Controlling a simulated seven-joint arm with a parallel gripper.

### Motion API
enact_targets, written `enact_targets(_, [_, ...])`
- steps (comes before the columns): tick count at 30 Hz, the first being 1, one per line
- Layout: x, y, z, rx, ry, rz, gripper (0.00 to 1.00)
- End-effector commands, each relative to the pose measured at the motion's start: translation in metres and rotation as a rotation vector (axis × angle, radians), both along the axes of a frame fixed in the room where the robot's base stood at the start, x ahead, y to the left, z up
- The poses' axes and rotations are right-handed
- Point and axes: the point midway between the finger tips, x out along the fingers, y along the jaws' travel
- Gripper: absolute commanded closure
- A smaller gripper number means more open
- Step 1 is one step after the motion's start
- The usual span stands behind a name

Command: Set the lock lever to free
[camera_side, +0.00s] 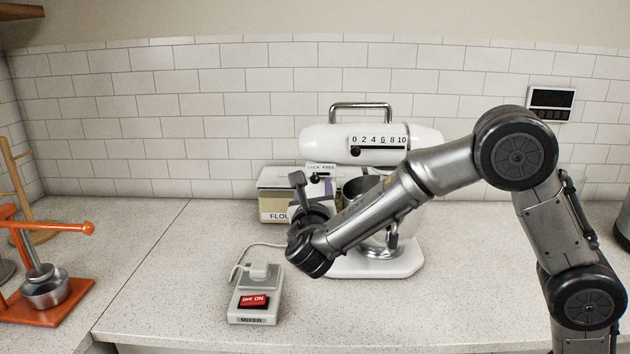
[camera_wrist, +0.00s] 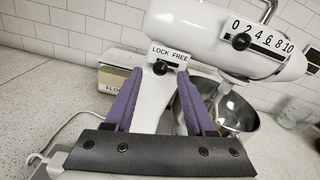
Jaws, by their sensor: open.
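The white stand mixer (camera_side: 375,145) stands by the back wall, its head level. The lock lever is a small black knob (camera_wrist: 160,68) in a short slot under the "LOCK FREE" label (camera_wrist: 170,53). The knob sits at the left end of its slot, under the word LOCK. It also shows as a small dark knob in the side view (camera_side: 314,179). My gripper (camera_wrist: 159,76) is open and empty, with purple-lined fingers to the left and right of the knob in the wrist view. Whether the fingertips reach as deep as the knob is hard to tell.
A speed slider (camera_wrist: 241,41) is on the mixer head, above the steel bowl (camera_wrist: 232,112). A flour container (camera_side: 275,195) stands behind my gripper. A switch box (camera_side: 256,295) marked MIXER lies in front. An orange press (camera_side: 45,270) is at far left.

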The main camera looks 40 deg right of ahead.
Motion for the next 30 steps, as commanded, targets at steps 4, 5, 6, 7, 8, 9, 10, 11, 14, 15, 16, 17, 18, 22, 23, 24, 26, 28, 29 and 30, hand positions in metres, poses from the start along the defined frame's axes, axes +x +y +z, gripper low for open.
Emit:
enact_targets(4, [0.017,-0.018,-0.001,0.0,0.001,-0.003,0.45])
enact_targets(5, [0.019,-0.02,-0.001,0.0,0.002,-0.003,0.45])
enact_targets(6, [0.022,-0.023,-0.001,0.001,0.001,-0.002,0.45])
enact_targets(7, [0.024,-0.025,0.0,0.0,0.0,-0.002,0.45])
enact_targets(8, [0.026,-0.026,0.0,0.0,0.0,-0.002,0.45])
enact_targets(9, [0.028,-0.028,0.0,0.0,0.0,-0.001,0.45])
enact_targets(10, [0.029,-0.029,0.0,0.0,0.0,-0.001,0.45])
enact_targets(11, [0.029,-0.03,0.0,0.0,0.001,-0.001,0.45])
enact_targets(14, [0.031,-0.031,-0.001,0.0,0.001,0.0,0.45])
enact_targets(15, [0.031,-0.031,-0.001,0.0,0.001,0.0,0.45])
enact_targets(16, [0.031,-0.031,0.0,0.0,0.001,0.0,0.45])
enact_targets(17, [0.031,-0.031,0.0,0.0,0.001,0.0,0.45])
enact_targets(18, [0.031,-0.031,0.0,0.0,0.001,0.0,0.45])
enact_targets(22, [0.031,-0.031,0.0,0.0,0.001,0.0,0.56])
enact_targets(23, [0.031,-0.031,0.0,0.0,0.001,0.0,0.61])
enact_targets(24, [0.031,-0.031,0.0,0.0,0.001,0.0,0.68])
enact_targets(26, [0.031,-0.031,0.0,0.0,0.001,0.0,0.79])
enact_targets(28, [0.03,-0.031,0.0,0.0,0.001,0.0,0.92])
enact_targets(29, [0.03,-0.031,0.0,0.0,0.001,0.0,0.97])
enact_targets(30, [0.03,-0.031,0.0,0.0,0.001,0.0,1.0])
